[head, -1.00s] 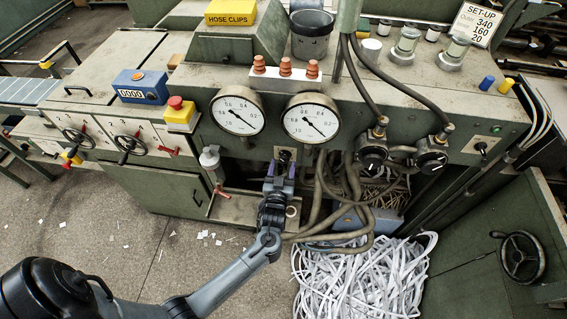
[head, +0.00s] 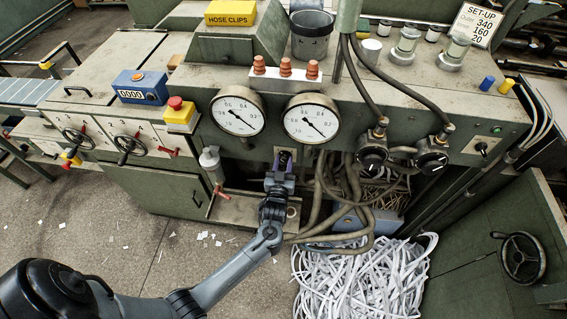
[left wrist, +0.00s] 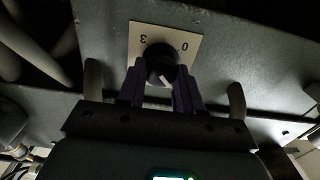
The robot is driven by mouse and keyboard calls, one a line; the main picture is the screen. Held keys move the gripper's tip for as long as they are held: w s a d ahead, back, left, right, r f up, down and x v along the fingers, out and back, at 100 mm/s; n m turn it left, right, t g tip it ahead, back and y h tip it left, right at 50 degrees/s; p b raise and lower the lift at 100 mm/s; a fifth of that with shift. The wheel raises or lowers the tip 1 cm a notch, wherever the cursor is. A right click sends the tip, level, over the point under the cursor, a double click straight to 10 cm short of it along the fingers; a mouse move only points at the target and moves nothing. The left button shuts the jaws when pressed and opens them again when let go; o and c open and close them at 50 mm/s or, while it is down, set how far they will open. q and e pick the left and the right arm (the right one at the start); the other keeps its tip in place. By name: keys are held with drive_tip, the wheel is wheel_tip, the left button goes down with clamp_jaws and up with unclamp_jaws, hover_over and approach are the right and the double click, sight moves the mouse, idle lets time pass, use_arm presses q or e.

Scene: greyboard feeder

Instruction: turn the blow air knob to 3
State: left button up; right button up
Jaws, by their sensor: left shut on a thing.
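A small black knob (head: 284,155) sits on a pale plate below the two dial gauges, on the machine's front face. In the left wrist view the knob (left wrist: 162,62) shows close up, with "3" and "0" readable on the plate (left wrist: 184,38) and a white mark on the knob's lower part. My left gripper (head: 281,170) has its purple fingers at the knob, one on each side, and is shut on it. The fingers hide part of the knob and the lower plate, so the exact setting is unclear. My right gripper is not in view.
Two dial gauges (head: 311,119) are just above. Hoses (head: 350,195) hang close on the right, above a heap of paper strips (head: 362,280). A small cylindrical unit (head: 210,160) with a red handle is on the left. Two larger black knobs (head: 432,156) are farther right.

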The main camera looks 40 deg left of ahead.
use_arm(q)
drive_tip(key=shift+r+m+p, duration=0.15)
drive_tip(key=shift+m+p, duration=0.95)
drive_tip(key=shift+m, duration=0.3)
drive_tip(key=m+p, duration=0.2)
drive_tip(key=m, duration=0.2)
drive_tip(key=shift+w+m+p, duration=0.1)
drive_tip(key=shift+m+p, duration=0.2)
drive_tip(key=m+p, duration=0.2)
drive_tip(key=m, duration=0.2)
drive_tip(key=shift+d, duration=0.1)
drive_tip(key=m+p, duration=0.1)
drive_tip(key=m, duration=0.4)
drive_tip(key=shift+f+m+p, duration=0.2)
drive_tip(key=shift+m+p, duration=0.15)
drive_tip(key=shift+m, duration=0.05)
drive_tip(key=m+p, duration=0.1)
drive_tip(key=m, duration=0.3)
drive_tip(key=shift+m, duration=0.3)
drive_tip(key=m+p, duration=0.1)
drive_tip(key=m, duration=0.3)
drive_tip(key=shift+f+m, duration=0.15)
drive_tip(key=shift+m, duration=0.15)
drive_tip(key=m, duration=0.4)
drive_tip(key=shift+p, duration=0.3)
drive_tip(key=m, duration=0.5)
drive_tip(key=shift+f+m, duration=0.1)
drive_tip(key=shift+m, duration=0.2)
